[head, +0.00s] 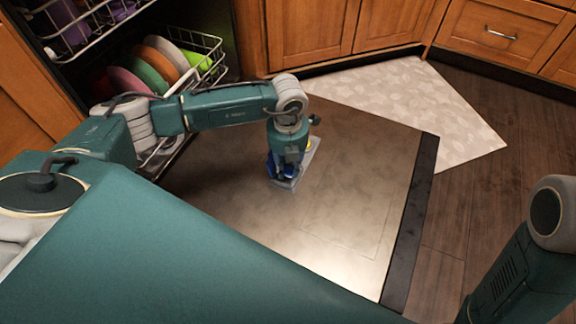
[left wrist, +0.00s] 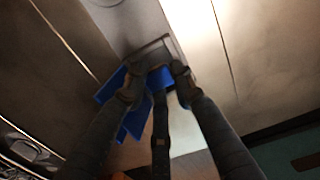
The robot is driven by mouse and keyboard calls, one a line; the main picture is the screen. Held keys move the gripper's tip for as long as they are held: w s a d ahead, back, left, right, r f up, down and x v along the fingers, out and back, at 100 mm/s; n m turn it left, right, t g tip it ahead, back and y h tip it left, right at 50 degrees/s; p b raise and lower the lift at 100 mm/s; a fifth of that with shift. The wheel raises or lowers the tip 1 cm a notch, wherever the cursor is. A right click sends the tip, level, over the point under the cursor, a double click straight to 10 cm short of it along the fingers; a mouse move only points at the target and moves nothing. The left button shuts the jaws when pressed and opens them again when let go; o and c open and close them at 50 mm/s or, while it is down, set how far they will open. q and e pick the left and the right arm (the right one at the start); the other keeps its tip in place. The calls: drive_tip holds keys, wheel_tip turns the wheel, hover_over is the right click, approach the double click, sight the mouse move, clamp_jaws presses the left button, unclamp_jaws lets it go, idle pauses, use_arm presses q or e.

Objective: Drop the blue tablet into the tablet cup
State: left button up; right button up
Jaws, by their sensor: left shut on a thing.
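The tablet cup is part of a small grey dispenser (head: 311,157) on the lowered dishwasher door; my left gripper covers much of it. My left gripper (head: 283,178) points down over it. In the left wrist view, my left gripper (left wrist: 156,80) is shut on the blue tablet (left wrist: 160,78), which shows between its fingertips. More blue surfaces show left of the fingers there; I cannot tell whether they belong to the tablet or the dispenser. A thin rim lies just beyond the fingertips. I cannot tell whether the tablet touches the cup. My right gripper is out of view.
The dishwasher door (head: 350,205) lies open and flat, mostly bare. A rack with colored plates (head: 150,68) stands at the upper left. Wooden cabinets (head: 300,35) are behind, and a pale mat (head: 430,115) lies right of the door.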

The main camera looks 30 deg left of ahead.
use_arm(q)
drive_tip(key=o, duration=0.9)
drive_tip(key=shift+f, duration=0.15)
wheel_tip(320, 180, up, 12)
idle(0.3)
